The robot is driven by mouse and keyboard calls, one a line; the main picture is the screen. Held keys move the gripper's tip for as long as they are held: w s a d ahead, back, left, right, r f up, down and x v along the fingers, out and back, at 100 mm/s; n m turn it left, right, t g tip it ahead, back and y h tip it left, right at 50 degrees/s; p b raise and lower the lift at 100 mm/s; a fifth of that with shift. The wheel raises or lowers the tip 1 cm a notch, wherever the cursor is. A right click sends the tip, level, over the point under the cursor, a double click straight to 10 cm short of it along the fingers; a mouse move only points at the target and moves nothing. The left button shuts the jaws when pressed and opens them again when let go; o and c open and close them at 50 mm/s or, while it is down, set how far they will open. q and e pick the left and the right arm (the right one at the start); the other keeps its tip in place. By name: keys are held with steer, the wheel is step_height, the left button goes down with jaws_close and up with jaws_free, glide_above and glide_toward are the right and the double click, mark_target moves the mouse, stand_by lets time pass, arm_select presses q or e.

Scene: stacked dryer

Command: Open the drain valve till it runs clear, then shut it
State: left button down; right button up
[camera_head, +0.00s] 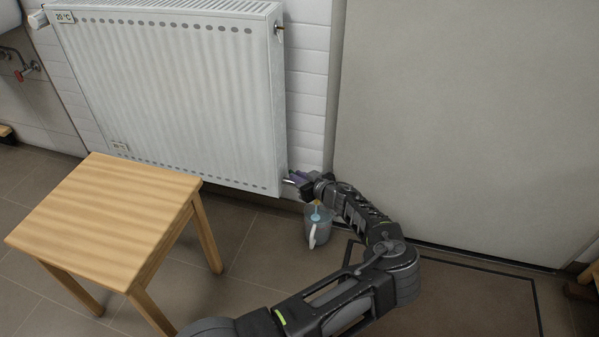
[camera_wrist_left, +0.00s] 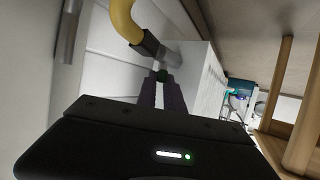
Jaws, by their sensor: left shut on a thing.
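The white radiator (camera_head: 170,90) hangs on the tiled wall. My left gripper (camera_head: 290,181) is at its lower right corner. In the left wrist view the fingers (camera_wrist_left: 163,88) are shut on a small green knob (camera_wrist_left: 162,75), which I take to be the drain valve's handle. Beside it is a metal pipe stub with a dark collar (camera_wrist_left: 150,45) and a bent yellow spout (camera_wrist_left: 123,18). A grey jug (camera_head: 318,232) stands on the floor below my wrist. Something pale blue shows at its mouth under a yellow tip (camera_head: 317,203). Whether water is flowing or clear, I cannot tell. My right gripper is out of view.
A wooden stool (camera_head: 110,205) stands in front of the radiator at the left. A large pale panel (camera_head: 470,120) fills the right side. Tiled floor (camera_head: 255,255) between stool and jug is clear.

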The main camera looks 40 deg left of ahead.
arm_select(q)
steer(key=m+t+h, duration=0.1)
steer(key=m+t, duration=0.1)
steer(key=m+t+h+b, duration=0.1)
steer(key=m+t, duration=0.1)
steer(key=s+m+t+h+b, duration=0.1)
steer(key=m, duration=0.1)
steer(key=shift+a+t+h, duration=0.3)
steer(key=shift+a+t, duration=0.05)
steer(key=shift+t, duration=0.05)
steer(key=c, duration=1.5)
jaws_free()
steer(key=shift+o, duration=0.2)
